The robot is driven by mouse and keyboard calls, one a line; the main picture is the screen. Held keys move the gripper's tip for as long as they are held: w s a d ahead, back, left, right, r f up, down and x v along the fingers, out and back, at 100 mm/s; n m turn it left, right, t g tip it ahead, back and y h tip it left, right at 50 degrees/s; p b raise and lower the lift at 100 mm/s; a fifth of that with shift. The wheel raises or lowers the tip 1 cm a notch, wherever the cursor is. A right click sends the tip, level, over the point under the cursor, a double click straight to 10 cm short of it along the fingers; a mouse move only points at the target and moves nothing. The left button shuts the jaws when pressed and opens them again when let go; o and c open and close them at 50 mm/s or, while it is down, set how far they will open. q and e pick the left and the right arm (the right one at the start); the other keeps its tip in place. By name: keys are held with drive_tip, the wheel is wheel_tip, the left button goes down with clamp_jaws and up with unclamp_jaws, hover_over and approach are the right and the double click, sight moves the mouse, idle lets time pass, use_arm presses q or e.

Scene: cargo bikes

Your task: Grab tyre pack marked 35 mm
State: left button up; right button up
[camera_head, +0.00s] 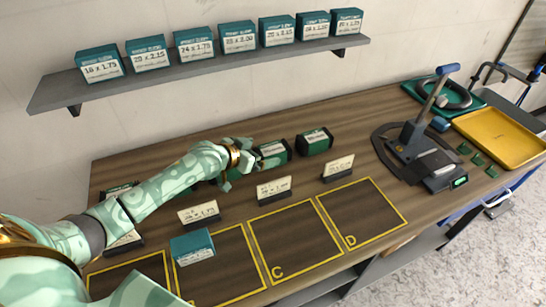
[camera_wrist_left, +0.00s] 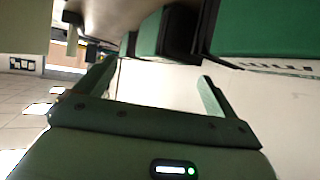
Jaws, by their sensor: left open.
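Dark green tyre packs with pale labels lie in a row along the back of the bench. One pack (camera_head: 273,154) is just right of my left gripper (camera_head: 238,160), and another pack (camera_head: 315,141) lies further right. More of the row is partly hidden behind my left arm. The labels are too small to read, so I cannot tell which is marked 35 mm. My left gripper is open and empty beside the packs. In the left wrist view its fingers (camera_wrist_left: 153,88) are apart, with a green pack (camera_wrist_left: 262,28) close above right. My right gripper is not in view.
A grey wall shelf (camera_head: 210,70) holds several teal boxes. Label cards stand behind yellow-outlined bays; a teal box (camera_head: 192,247) sits in one, while bays C (camera_head: 290,240) and D (camera_head: 362,213) are empty. A stand tool (camera_head: 415,140) and yellow tray (camera_head: 503,135) are at right.

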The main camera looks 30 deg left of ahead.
sight(271, 150)
use_arm(q)
drive_tip(key=b+x, duration=0.2)
drive_tip(key=x, duration=0.3)
drive_tip(key=shift+w+f, duration=0.15)
drive_tip(key=c, duration=1.6)
